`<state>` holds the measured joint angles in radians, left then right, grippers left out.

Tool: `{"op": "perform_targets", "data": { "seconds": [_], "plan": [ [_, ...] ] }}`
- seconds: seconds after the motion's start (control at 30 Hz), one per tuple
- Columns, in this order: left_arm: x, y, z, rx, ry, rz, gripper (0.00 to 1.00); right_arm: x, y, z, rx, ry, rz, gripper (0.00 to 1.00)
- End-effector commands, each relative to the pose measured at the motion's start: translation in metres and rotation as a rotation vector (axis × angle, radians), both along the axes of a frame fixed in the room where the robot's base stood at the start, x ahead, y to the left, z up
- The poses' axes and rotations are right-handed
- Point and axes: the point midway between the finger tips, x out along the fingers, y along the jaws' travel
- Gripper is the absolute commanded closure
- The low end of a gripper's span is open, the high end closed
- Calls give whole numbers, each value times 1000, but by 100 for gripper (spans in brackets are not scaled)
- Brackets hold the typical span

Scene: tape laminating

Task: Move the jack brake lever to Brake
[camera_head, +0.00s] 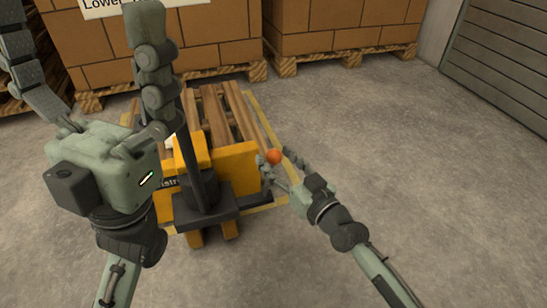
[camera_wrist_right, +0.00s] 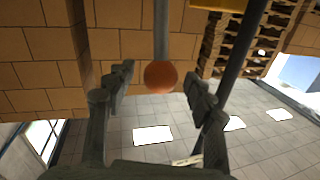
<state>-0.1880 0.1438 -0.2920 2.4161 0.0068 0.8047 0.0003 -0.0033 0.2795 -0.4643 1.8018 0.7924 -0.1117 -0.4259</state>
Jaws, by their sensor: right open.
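The yellow pallet jack (camera_head: 236,163) stands with its forks under a wooden pallet (camera_head: 238,108). Its brake lever ends in an orange ball knob (camera_head: 274,157) at the jack's right side. In the right wrist view the knob (camera_wrist_right: 160,77) hangs between my fingers on a thin grey rod (camera_wrist_right: 162,30). My right gripper (camera_head: 275,160) is open around the knob; gaps show on both sides in the wrist view.
Stacked brown boxes (camera_head: 340,22) on wooden pallets stand along the back. A sign (camera_head: 125,6) hangs on the left stack. A grey shutter (camera_head: 500,60) is at the right. The concrete floor (camera_head: 430,180) on the right is clear.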

Motion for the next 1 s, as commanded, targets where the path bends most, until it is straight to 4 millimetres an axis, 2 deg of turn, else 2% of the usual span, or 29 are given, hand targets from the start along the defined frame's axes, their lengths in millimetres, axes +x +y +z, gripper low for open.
{"op": "perform_targets", "data": {
  "seconds": [0.17,0.43,0.87,1.0],
  "plan": [
    [0,-1,0,6,-8,0,0,12,8,-1,0,1,0,46],
    [1,-1,1,6,-7,1,0,14,9,0,-1,2,0,46],
    [1,0,1,6,-7,1,0,14,8,0,-1,2,0,98],
    [1,0,1,6,-7,1,0,14,8,0,-1,2,0,100]
  ]
}}
